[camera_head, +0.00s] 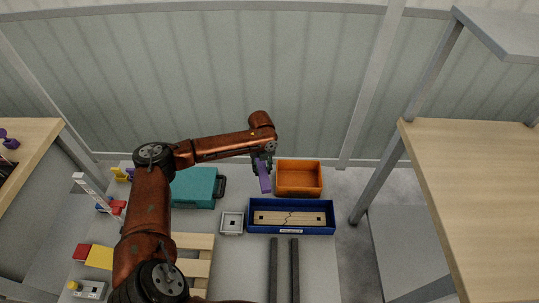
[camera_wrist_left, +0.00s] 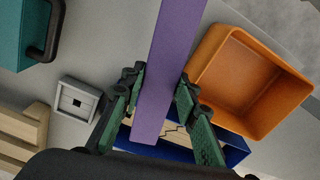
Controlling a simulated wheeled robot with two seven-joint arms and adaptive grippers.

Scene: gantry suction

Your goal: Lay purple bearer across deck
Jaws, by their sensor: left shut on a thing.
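The purple bearer (camera_head: 265,183) is a long flat bar, held above the grey table near its far side. My left gripper (camera_head: 262,162) is shut on it. In the left wrist view the bearer (camera_wrist_left: 174,60) runs lengthwise between the green fingers of my left gripper (camera_wrist_left: 157,82). A pale slatted wooden deck (camera_head: 198,267) lies at the near left of the table, partly hidden by my left arm; its corner (camera_wrist_left: 22,130) shows in the left wrist view. The bearer is clear of the deck, farther back and to the right. My right gripper is out of view.
A teal case (camera_head: 193,188) and a small grey square block (camera_head: 231,222) are left. Two dark rails (camera_head: 283,270) lie in front. Red and yellow blocks are far left.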

